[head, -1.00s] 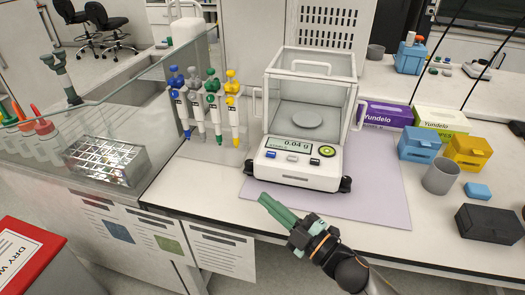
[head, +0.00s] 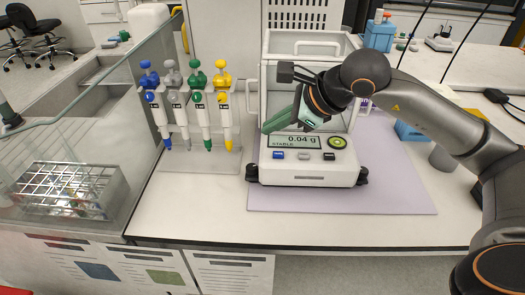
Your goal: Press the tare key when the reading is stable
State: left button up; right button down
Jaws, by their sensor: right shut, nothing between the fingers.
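The balance (head: 305,172) is a white box with a clear draft shield and stands on a lilac mat. Its display (head: 291,141) reads 0.04 g with the word STABLE below. Below the display are a blue key (head: 278,155), a grey key (head: 304,156) and a black key (head: 329,156); a round green key (head: 338,142) is at the right. I cannot read the key labels. My right gripper (head: 268,128) has green fingers, shut and empty, just above the display's left end, in front of the shield; I cannot tell whether it touches. My left gripper is not in view.
Several coloured pipettes (head: 190,105) hang on a rack left of the balance. A tube rack (head: 68,190) stands behind glass at the far left. A grey cup (head: 442,158) and a blue box (head: 410,131) are at the right, partly behind my arm. The front mat (head: 330,200) is clear.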

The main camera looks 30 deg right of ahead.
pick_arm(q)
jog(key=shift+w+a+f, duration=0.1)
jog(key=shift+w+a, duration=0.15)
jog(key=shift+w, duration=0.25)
pick_arm(e)
jog(key=d, duration=0.1)
jog(key=d+r+h, duration=0.1)
jog(key=w+d+r+h, duration=0.1)
jog(key=shift+w+d+t, duration=0.1)
jog(key=shift+d+t, duration=0.3)
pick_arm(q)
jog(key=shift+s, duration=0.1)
